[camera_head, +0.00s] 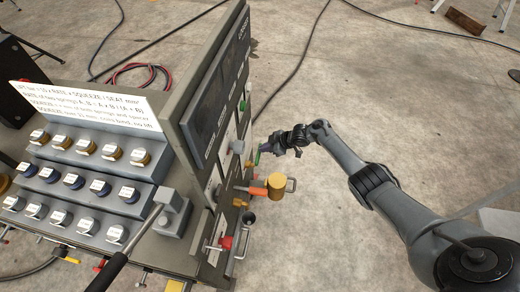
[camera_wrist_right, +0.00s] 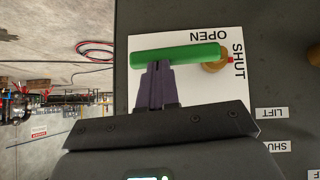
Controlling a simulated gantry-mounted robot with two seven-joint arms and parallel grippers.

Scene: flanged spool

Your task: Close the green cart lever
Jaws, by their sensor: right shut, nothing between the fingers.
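The green lever (camera_wrist_right: 175,54) is a bar on a brass pivot (camera_wrist_right: 214,66) in front of a white plate (camera_wrist_right: 226,92) marked OPEN and SHUT. In the right wrist view it lies nearly level, reaching left from the pivot. A small red mark shows between the pivot and the word SHUT. My right gripper (camera_wrist_right: 159,72) is shut and empty, its fingertips right at the lever's middle; whether they touch it I cannot tell. In the head view the lever (camera_head: 257,157) shows small on the cart's side, with my right gripper (camera_head: 268,150) beside it. My left gripper is out of view.
The grey cart (camera_head: 215,85) carries springs and spacers on steps. Below the lever, an orange-yellow fitting (camera_head: 276,184) and a red knob (camera_head: 225,242) stick out from the same side. Hoses and cables lie on the floor; the floor right of the cart is mostly clear.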

